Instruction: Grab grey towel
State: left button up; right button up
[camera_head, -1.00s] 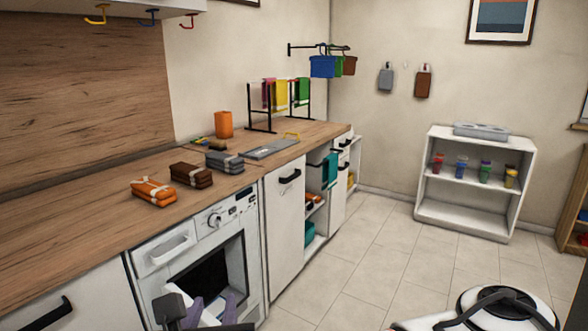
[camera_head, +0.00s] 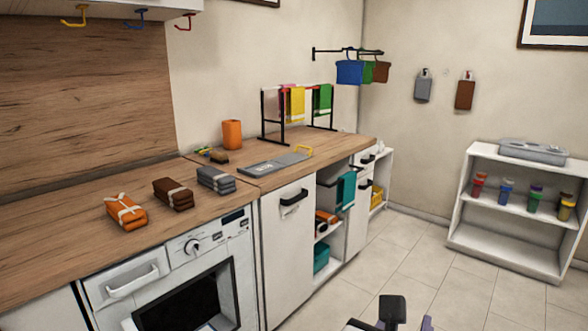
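The grey towel (camera_head: 216,180) is a folded grey bundle with a band around it. It lies on the wooden counter at the right end of a row with a brown bundle (camera_head: 173,194) and an orange bundle (camera_head: 126,211). My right gripper (camera_head: 409,318) shows only in part at the bottom edge, dark and purple, in front of the floor. It is well apart from the towel, to the right and below. Whether its fingers are open or shut is not clear. My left gripper is out of view.
A washing machine (camera_head: 196,246) stands below the counter front. A grey tray (camera_head: 272,163), an orange cup (camera_head: 232,134) and a rack of coloured cloths (camera_head: 297,104) sit further back. A white shelf (camera_head: 505,240) stands at right; the floor between is clear.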

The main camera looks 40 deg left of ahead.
aim_at(223, 183)
jog(key=u, duration=0.1)
jog(key=i, duration=1.85)
jog(key=u, duration=1.75)
jog(key=i, duration=0.85)
jog(key=u, duration=1.2)
jog(key=i, duration=0.45)
jog(key=z, duration=0.5)
